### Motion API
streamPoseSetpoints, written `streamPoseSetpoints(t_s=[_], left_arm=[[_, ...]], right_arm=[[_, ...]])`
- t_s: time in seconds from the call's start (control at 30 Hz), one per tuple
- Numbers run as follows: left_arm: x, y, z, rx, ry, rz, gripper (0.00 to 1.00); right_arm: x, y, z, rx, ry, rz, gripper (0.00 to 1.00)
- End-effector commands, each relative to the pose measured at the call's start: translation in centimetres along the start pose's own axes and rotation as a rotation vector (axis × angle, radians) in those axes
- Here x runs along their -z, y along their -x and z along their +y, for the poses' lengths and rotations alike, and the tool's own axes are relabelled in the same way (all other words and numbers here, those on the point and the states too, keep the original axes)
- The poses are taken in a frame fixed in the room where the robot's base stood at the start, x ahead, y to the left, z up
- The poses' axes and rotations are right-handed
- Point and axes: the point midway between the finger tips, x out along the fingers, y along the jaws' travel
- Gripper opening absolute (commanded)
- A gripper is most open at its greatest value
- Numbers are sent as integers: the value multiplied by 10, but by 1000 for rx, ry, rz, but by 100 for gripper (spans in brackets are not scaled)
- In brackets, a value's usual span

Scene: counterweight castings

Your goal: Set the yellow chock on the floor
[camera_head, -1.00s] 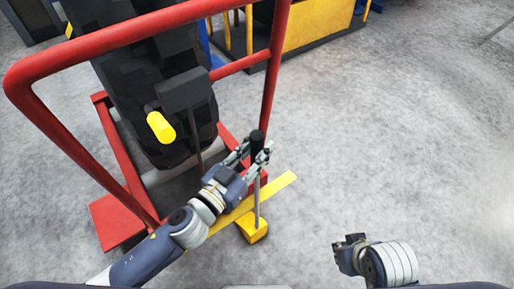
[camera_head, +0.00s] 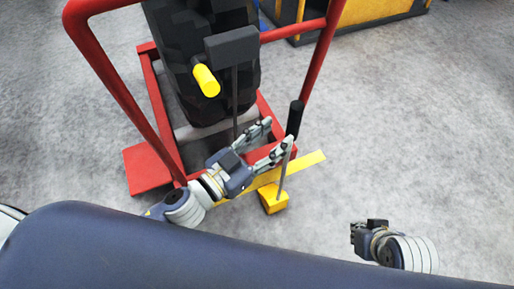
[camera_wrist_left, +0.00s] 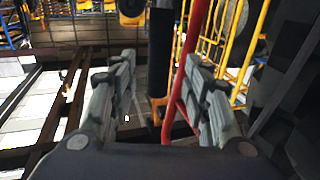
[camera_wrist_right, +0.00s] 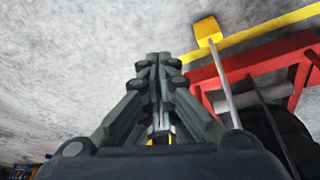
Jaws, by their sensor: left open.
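The yellow chock (camera_head: 274,201) is a small block with a thin grey rod rising to a black grip (camera_head: 295,118). In the head view it appears to rest on the floor beside a yellow line. In the right wrist view the chock (camera_wrist_right: 207,31) also shows by that line. My left gripper (camera_head: 279,133) is open and empty, its fingertips close to the grip. In the left wrist view the black grip (camera_wrist_left: 160,55) shows between and beyond the spread fingers, apart from them. My right gripper (camera_wrist_right: 158,58) is shut and empty, low at the right.
A red tubular frame (camera_head: 105,75) stands at the left, holding a dark stepped casting (camera_head: 185,40) with a yellow knob (camera_head: 206,80). The yellow floor line (camera_head: 310,161) runs past the chock. A yellow and black structure (camera_head: 370,15) stands behind. The floor at the right is clear.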

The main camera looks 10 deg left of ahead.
Motion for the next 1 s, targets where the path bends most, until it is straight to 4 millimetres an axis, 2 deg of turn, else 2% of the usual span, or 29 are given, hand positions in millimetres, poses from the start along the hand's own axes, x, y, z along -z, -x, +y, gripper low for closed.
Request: streamPoseSetpoints(t_s=[0.1, 0.3, 0.67, 0.77, 0.87, 0.9, 1.0], left_arm=[[-2, 18, 1, -1, 1, -3, 44], [-1, 37, 0, 0, 1, -1, 44], [1, 45, -4, 19, -2, -3, 44], [-1, 44, -26, 114, 0, -29, 44], [-10, 48, -64, 282, 8, -109, 44], [-18, 53, -80, 355, 14, -161, 44], [-46, 74, -108, 501, 47, -339, 44]], right_arm=[[14, -3, -2, 4, 2, 60, 0], [31, -4, -4, 8, 4, 132, 0], [39, -4, -5, 9, 5, 165, 0], [39, -4, -5, 9, 5, 165, 0], [39, -4, -5, 9, 5, 165, 0], [39, -4, -5, 9, 5, 165, 0], [39, -4, -5, 9, 5, 165, 0]])
